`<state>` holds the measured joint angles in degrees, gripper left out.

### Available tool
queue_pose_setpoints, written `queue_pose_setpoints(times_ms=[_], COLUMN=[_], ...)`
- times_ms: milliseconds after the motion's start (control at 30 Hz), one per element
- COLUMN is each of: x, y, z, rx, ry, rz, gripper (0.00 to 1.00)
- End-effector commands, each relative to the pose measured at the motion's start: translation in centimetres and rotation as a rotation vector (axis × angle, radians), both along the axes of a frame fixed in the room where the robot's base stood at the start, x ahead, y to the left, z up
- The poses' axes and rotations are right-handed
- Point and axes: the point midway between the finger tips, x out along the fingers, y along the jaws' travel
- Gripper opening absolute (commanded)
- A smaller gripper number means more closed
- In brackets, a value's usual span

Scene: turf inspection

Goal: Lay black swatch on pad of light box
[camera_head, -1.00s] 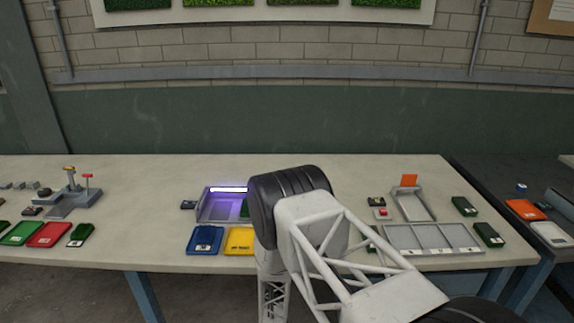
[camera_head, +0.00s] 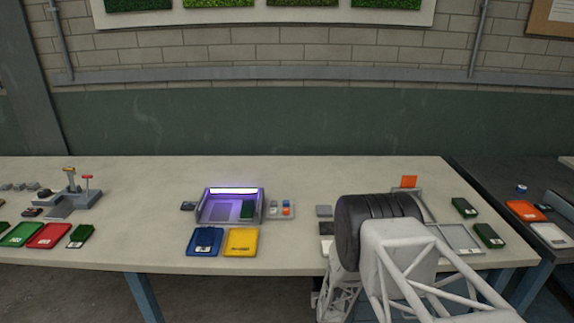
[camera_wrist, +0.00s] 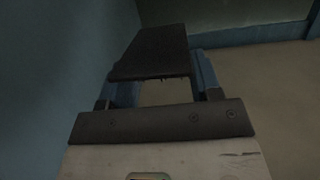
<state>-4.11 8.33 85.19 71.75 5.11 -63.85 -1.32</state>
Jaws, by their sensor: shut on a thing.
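My gripper (camera_wrist: 160,82) shows in the wrist view with its two blue fingers shut on a dark flat piece, which looks like the black swatch (camera_wrist: 152,50). In the head view my arm hides the gripper and the swatch. The light box (camera_head: 262,196) stands mid-table with a bright purple-white lamp along its back. Inside it, a grey pad (camera_head: 220,212) lies bare on the left. A green swatch (camera_head: 247,209) lies on the right. My arm is to the right of the box, apart from it.
A small panel with coloured buttons (camera_head: 281,209) adjoins the box's right side. Blue (camera_head: 195,248) and yellow (camera_head: 240,243) trays lie in front of it. A small dark item (camera_head: 188,205) lies to its left. A divided grey tray (camera_head: 462,238) is partly behind my arm.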

Motion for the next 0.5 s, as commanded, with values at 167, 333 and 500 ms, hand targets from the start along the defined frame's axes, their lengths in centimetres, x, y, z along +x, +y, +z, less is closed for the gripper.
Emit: queue_pose_setpoints(times_ms=[167, 333, 500], x=[0.7, 1.0, 1.0], y=[-2.4, -3.6, -4.1], z=[1.0, 1.5, 1.6], rx=[-0.001, -0.001, 0.0], ry=[-0.002, -0.001, 0.0], rz=[0.002, 0.007, 0.009], gripper=[0.36, 0.36, 0.36])
